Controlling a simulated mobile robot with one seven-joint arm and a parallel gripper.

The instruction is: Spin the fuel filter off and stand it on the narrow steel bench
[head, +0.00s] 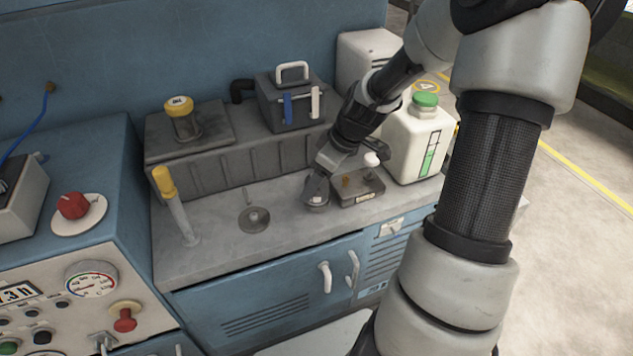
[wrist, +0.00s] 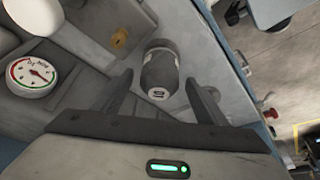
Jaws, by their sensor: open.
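A small grey cylinder that looks like the fuel filter (head: 317,196) is at the front of the pale steel worktop (head: 222,233), which I take for the bench. In the wrist view the filter (wrist: 160,75) is a dark grey can with a pale band and a marked light end. My gripper (head: 322,178) is right at the filter in the head view. In the wrist view its open fingers (wrist: 157,88) lie on either side of the can, with gaps visible. How the filter's far end is seated is hidden.
A round plate with a stud (head: 254,219) lies left of the filter. A small metal tray (head: 362,190) is close on the right, before a white green-capped jug (head: 418,140). A yellow-topped post (head: 174,205) stands at left. A dial gauge (wrist: 33,75) shows in the wrist view.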

